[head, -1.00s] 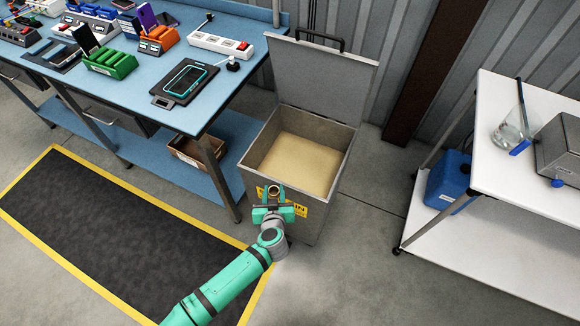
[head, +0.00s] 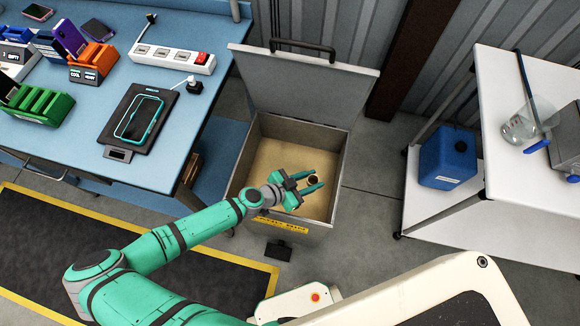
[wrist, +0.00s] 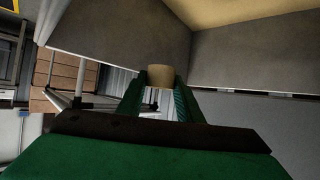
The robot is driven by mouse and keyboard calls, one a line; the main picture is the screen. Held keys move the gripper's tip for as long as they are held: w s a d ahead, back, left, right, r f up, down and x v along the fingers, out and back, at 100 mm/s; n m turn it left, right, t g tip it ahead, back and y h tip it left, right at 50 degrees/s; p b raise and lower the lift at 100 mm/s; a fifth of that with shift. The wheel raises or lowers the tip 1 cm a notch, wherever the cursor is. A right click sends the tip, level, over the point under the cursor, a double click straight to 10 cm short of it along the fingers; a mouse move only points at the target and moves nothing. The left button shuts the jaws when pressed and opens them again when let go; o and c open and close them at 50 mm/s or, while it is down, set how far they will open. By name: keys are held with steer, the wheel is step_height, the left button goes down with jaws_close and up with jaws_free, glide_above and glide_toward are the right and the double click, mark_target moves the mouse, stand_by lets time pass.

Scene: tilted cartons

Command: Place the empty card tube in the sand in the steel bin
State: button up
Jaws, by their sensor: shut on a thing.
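The steel bin (head: 338,160) stands open with its lid (head: 303,83) tipped back. Pale sand (head: 265,165) covers its inside. My gripper (head: 312,182) reaches over the bin's front part, above the sand in the picture. It is shut on the card tube (head: 313,179), whose dark round open end shows between the green fingers. In the wrist view the tan tube (wrist: 160,76) sits between the fingertips, with grey bin walls around it and sand (wrist: 240,12) at the top. I cannot tell how far the tube is above the sand.
A blue workbench (head: 190,100) stands left of the bin with a black phone pad (head: 135,137), a power strip (head: 170,57) and coloured racks. A white trolley (head: 500,95) with a glass beaker (head: 520,128) and blue canister (head: 447,160) stands at the right. Floor between bin and trolley is clear.

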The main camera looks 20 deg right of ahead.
steer(key=shift+w+d+f, duration=0.25)
steer(key=shift+w+f, duration=1.9)
steer(key=shift+w, duration=0.05)
steer(key=shift+w+d+f, duration=0.25)
steer(key=shift+w+f, duration=1.85)
steer(key=shift+w, duration=0.1)
steer(key=shift+w+d+f, duration=0.25)
steer(key=shift+w+f, duration=1.9)
steer(key=shift+w, duration=0.05)
steer(key=shift+f, duration=0.55)
steer(key=o, duration=1)
steer(key=shift+r, duration=0.2)
steer(key=v, duration=0.8)
steer(key=shift+d+r, duration=0.2)
steer(key=shift+r, duration=0.05)
